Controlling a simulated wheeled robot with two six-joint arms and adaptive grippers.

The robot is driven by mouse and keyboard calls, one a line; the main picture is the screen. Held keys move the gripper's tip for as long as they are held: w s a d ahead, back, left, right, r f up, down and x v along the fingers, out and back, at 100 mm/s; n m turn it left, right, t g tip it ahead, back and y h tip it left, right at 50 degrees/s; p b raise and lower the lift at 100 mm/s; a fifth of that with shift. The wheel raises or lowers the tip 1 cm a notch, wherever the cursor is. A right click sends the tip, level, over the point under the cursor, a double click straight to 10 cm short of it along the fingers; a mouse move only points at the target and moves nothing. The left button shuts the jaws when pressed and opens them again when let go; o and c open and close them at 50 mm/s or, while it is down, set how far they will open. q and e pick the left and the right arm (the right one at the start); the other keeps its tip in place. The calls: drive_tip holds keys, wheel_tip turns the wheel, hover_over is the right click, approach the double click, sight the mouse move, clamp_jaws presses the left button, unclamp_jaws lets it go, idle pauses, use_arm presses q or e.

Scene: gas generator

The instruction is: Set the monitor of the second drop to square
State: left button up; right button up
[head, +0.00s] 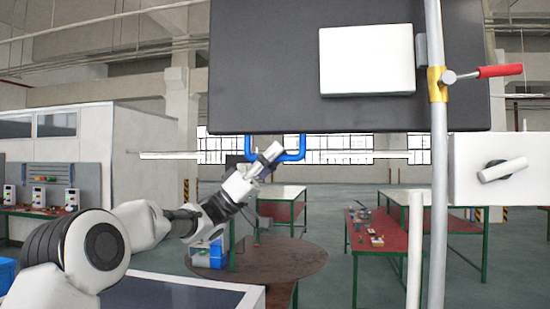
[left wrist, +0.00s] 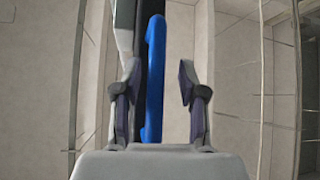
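A large dark panel (head: 270,70), which looks like the monitor, hangs at the top of the head view with its lower edge roughly level. A blue U-shaped handle (head: 302,148) sticks out below that edge. My left gripper (head: 268,157) is just under the panel, at the handle's crossbar. In the left wrist view the blue handle (left wrist: 154,85) runs lengthwise between the fingers of the open left gripper (left wrist: 160,80), nearer the left finger and clear of the right one. Whether it touches the left finger I cannot tell. My right gripper is out of view.
A white box (head: 367,60) is in front of the panel. A grey vertical pipe (head: 438,190) with a red-handled lever (head: 500,71) and a white box with a knob (head: 500,168) stand at right. Red-topped tables (head: 400,235) and a round brown table (head: 290,262) are farther back.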

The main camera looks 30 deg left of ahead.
use_arm(q)
drive_tip(key=shift+w+f, duration=0.15)
drive_tip(key=v, duration=1.2)
drive_tip(key=shift+d, duration=0.1)
